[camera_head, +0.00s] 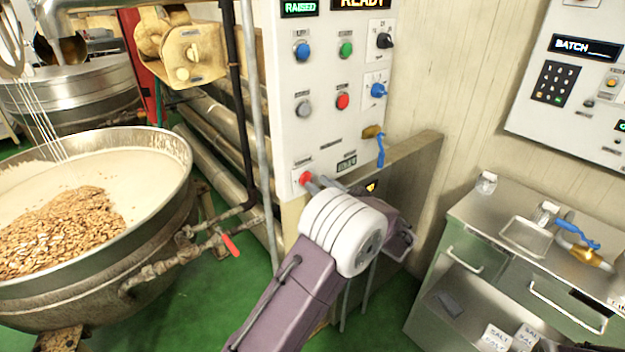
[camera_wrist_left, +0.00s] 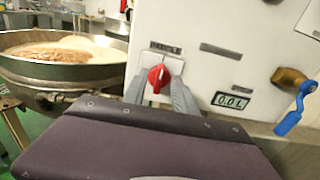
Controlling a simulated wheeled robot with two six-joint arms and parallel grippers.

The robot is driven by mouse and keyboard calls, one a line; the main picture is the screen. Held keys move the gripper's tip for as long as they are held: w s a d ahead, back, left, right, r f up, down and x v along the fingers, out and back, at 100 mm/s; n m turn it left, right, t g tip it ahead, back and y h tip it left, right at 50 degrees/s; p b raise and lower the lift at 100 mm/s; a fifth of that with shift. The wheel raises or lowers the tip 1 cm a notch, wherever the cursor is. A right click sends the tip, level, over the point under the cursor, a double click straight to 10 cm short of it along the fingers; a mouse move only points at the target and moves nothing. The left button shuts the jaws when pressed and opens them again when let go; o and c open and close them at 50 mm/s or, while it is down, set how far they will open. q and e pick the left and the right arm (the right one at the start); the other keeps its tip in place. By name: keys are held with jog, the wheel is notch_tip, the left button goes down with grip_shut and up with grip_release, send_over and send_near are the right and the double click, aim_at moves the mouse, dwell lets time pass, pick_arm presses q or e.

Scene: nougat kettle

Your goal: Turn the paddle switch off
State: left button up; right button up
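The paddle switch is a red knob (camera_head: 305,178) low on the white control panel. In the left wrist view the red knob (camera_wrist_left: 157,78) sits on a pale plate under a label that reads like PADDLE, its pointer roughly upright with a slight tilt. My left gripper (camera_head: 318,184) reaches up to it from below. In the left wrist view its two grey fingers stand one on each side of the knob, with small gaps showing, so it looks open. Part of the knob's lower end lies between the fingers. My right gripper is not in view.
Other buttons and knobs sit higher on the panel (camera_head: 290,130). A blue-handled brass valve (camera_head: 380,148) sticks out to the right. A kettle (camera_head: 165,205) with nuts and pale mass stands at left. A steel cabinet (camera_head: 470,215) stands at right.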

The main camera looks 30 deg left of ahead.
aim_at(311, 179)
pick_arm(q)
jog(key=x, duration=0.3)
jog(key=shift+w+a, duration=0.15)
jog(key=shift+w, duration=0.05)
grip_shut()
